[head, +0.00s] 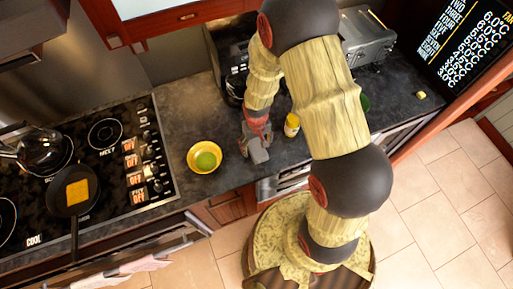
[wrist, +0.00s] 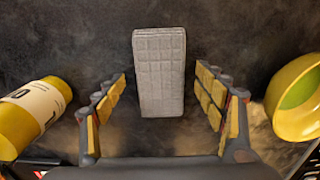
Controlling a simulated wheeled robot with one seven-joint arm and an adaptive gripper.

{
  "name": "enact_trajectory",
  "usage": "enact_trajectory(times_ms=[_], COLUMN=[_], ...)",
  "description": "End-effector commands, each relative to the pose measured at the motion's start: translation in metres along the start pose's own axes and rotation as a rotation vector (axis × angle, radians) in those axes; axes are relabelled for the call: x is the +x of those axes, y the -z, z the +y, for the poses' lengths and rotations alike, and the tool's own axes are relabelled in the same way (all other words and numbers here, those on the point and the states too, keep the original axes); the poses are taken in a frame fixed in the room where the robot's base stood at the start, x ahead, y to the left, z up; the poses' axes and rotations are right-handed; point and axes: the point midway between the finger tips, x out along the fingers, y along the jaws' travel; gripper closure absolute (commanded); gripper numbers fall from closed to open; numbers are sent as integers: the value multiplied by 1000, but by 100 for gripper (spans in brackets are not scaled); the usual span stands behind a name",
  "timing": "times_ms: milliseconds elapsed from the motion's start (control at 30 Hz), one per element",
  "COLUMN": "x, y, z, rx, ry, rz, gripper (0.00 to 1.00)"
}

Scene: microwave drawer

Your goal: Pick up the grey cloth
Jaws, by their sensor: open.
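The grey cloth (wrist: 159,58) shows in the wrist view as a folded pale grey rectangle with a grid pattern, lying on the dark counter. My gripper (wrist: 161,80) is open, with one finger on each side of the cloth's near part and a visible gap on both sides. I cannot tell its height above the cloth. In the head view my gripper (head: 256,138) is over the counter between the yellow bowl and the yellow bottle. A grey patch (head: 259,156) at its fingers looks like the cloth, partly hidden.
A yellow bowl (head: 192,164) with a green round thing (head: 206,160) stands left of my gripper. A yellow bottle (head: 292,125) stands to the right. The stove (head: 105,160) with a pan (head: 61,208) is further left. A toaster (head: 366,40) stands at the back.

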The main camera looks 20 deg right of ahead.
Motion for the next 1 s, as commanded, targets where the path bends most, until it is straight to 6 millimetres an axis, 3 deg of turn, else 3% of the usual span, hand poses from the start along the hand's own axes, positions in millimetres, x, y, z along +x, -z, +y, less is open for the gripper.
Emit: enact_trajectory(times_ms=[333,1000], x=[8,8], y=[0,0], z=[0,0], rx=[-1,-1], ry=[0,0], rz=[1,0], gripper=[30,68])
